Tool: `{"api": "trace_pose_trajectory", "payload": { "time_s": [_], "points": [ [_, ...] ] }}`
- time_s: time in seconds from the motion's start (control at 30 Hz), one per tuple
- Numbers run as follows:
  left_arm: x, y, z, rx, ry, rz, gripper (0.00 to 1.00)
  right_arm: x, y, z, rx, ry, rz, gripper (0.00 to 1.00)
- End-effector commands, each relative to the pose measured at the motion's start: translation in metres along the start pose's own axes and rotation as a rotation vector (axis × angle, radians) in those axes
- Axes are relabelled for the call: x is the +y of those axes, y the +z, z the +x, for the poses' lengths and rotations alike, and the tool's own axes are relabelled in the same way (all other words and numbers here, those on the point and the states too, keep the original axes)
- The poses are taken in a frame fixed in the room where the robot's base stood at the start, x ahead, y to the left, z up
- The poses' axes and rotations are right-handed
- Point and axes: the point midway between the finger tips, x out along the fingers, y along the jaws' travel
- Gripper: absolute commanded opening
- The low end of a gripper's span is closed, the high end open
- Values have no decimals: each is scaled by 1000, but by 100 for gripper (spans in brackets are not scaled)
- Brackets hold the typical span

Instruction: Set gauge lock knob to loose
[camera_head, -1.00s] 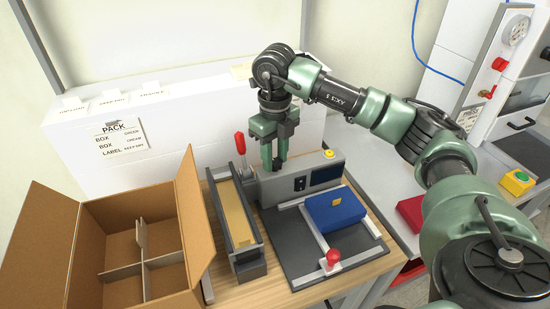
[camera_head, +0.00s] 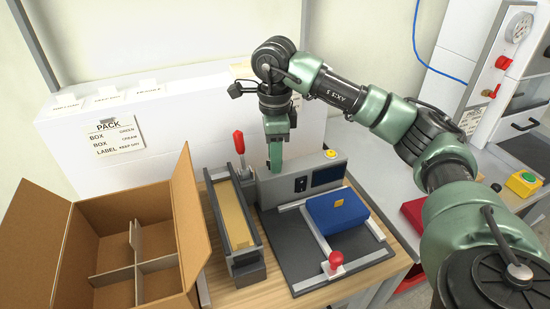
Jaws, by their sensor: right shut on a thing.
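My right gripper (camera_head: 275,155) points down at the back edge of the grey control housing (camera_head: 300,182), seen edge-on. It is shut on what appears to be the gauge lock knob, which its fingers hide, so the knob's setting cannot be read. The metal gauge rails (camera_head: 318,238) lie on the dark plate in front, with a red ball knob (camera_head: 335,260) at the front end. My left gripper is not in view.
A red-handled lever (camera_head: 239,142) stands just left of my right gripper, by a narrow tray (camera_head: 250,272) of tan strips. An open cardboard box (camera_head: 66,262) with dividers is at left. A red block (camera_head: 412,214) and a yellow button box (camera_head: 521,183) are at right.

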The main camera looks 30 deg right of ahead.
Motion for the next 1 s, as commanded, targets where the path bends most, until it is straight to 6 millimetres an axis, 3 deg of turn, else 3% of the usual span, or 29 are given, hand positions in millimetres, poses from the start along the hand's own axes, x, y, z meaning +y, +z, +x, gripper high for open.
{"api": "trace_pose_trajectory", "payload": {
  "time_s": [0.5, 1.0],
  "points": [
    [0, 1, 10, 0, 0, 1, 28, 0, 1, 0, -4, -3, -389, 0],
    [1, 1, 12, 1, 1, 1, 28, 0, 1, -1, -4, -2, -494, 0]
  ]
}}
